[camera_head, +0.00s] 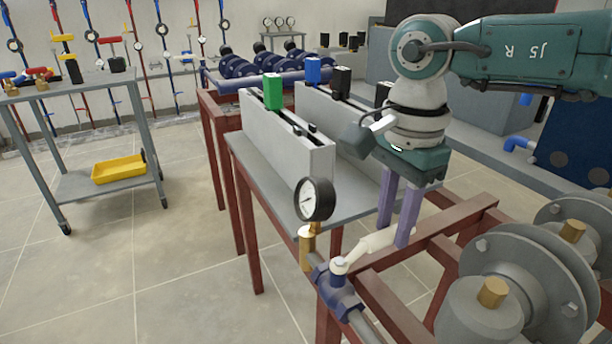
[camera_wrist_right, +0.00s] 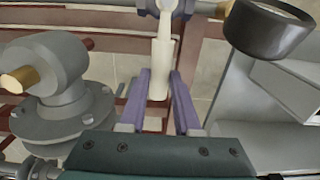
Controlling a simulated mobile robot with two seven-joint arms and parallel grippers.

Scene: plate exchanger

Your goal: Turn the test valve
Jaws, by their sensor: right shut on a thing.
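The test valve (camera_head: 337,286) has a dark blue body on a grey pipe at the lower middle of the head view. Its cream lever handle (camera_head: 368,245) points right and slightly up from the white hub (camera_head: 339,265). My right gripper (camera_head: 396,236) reaches down from above with its two purple fingers on either side of the lever's outer end, shut on it. In the wrist view the fingers of my gripper (camera_wrist_right: 161,88) flank the cream lever (camera_wrist_right: 162,60), which runs up to the hub. My left gripper is not in view.
A pressure gauge (camera_head: 314,199) on a brass fitting (camera_head: 307,245) stands close left of the valve. Grey flanges (camera_head: 515,290) are close at right. A grey table (camera_head: 262,172) with light panels lies behind, and a cart (camera_head: 75,92) stands at far left.

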